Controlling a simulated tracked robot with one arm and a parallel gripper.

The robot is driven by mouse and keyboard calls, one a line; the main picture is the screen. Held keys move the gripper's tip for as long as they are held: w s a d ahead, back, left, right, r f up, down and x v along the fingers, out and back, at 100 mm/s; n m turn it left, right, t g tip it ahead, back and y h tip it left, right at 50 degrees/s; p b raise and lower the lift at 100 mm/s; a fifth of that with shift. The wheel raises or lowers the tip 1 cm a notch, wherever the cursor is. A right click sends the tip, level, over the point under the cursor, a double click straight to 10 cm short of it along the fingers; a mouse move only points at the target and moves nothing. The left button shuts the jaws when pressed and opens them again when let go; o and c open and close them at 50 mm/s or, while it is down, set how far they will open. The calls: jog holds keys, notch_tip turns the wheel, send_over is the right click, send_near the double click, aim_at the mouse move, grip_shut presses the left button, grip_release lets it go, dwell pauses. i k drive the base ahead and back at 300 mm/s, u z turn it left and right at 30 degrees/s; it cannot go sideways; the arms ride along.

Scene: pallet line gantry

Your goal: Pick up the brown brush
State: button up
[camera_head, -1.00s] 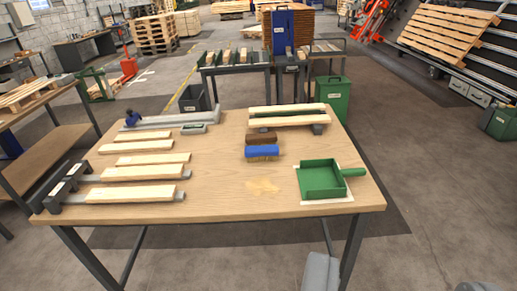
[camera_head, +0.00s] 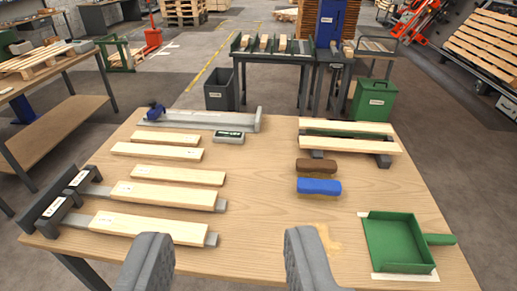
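The brown brush (camera_head: 316,166) lies on the wooden table (camera_head: 262,160) right of the middle, just behind a blue brush (camera_head: 319,187). The two lie close together, and I cannot tell whether they touch. My gripper (camera_head: 222,262) shows at the bottom of the picture as two grey fingers set wide apart. It is open and empty. It is at the near edge of the table, nearer to me and to the left of the brown brush.
A green dustpan (camera_head: 398,243) lies at the right, with sawdust (camera_head: 328,240) beside it. Wooden slats (camera_head: 163,195) lie at the left. Slats on grey supports (camera_head: 349,138) stand behind the brushes. The table's middle is clear.

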aim_at(305, 167)
jog(key=u, duration=0.1)
jog(key=i, duration=1.8)
jog(key=z, duration=0.5)
